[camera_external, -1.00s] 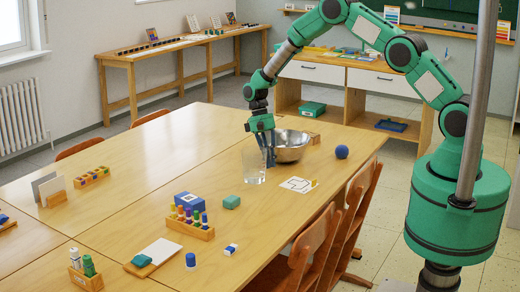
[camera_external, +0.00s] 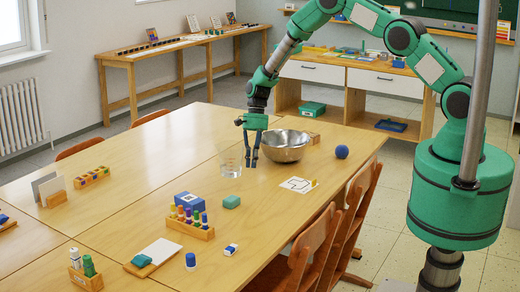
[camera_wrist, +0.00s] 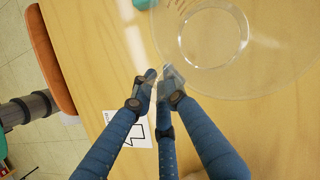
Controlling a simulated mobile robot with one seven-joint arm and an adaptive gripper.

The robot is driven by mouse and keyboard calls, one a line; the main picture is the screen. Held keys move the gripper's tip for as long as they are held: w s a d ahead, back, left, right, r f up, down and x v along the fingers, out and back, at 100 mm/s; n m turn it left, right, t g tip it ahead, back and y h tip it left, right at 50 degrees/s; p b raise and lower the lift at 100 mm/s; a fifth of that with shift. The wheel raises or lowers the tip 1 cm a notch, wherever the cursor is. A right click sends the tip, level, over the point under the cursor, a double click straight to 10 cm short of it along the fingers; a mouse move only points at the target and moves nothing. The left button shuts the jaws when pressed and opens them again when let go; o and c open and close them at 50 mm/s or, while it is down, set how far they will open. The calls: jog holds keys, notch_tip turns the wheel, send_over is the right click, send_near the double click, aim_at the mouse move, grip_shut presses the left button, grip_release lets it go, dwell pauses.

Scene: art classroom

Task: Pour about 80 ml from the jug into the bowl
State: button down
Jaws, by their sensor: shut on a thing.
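The clear jug (camera_external: 230,164) is upright at the far right part of the big table, left of the bowl. Its round rim and base show in the wrist view (camera_wrist: 213,38). My gripper (camera_external: 250,162) points down at the jug's right side, its blue fingers closed at the jug's edge (camera_wrist: 161,77); the exact grip is hard to see through the clear wall. I cannot tell whether the jug's base is off the table, nor its liquid level. The shiny metal bowl (camera_external: 287,147) stands just right of my gripper, apart from the jug; its inside is mostly hidden.
A blue ball (camera_external: 341,152) and a white card with a black line (camera_external: 297,184) lie right of the jug. Chairs line the right edge. The table left of the jug is clear.

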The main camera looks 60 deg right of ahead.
jog(key=w+r+m+t+h+p, duration=0.1)
jog(key=w+r+m+t+p, duration=0.5)
jog(key=m, duration=0.6)
jog(key=s+d+m+h+p, duration=0.2)
jog(key=d+m+h+p, duration=0.2)
jog(key=d+m+p, duration=0.3)
jog(key=shift+s+m+p, duration=0.35)
jog(key=shift+m, duration=2.15)
jog(key=shift+d+r+b, duration=0.15)
jog(key=shift+r+b, duration=0.1)
jog(key=shift+b, duration=0.3)
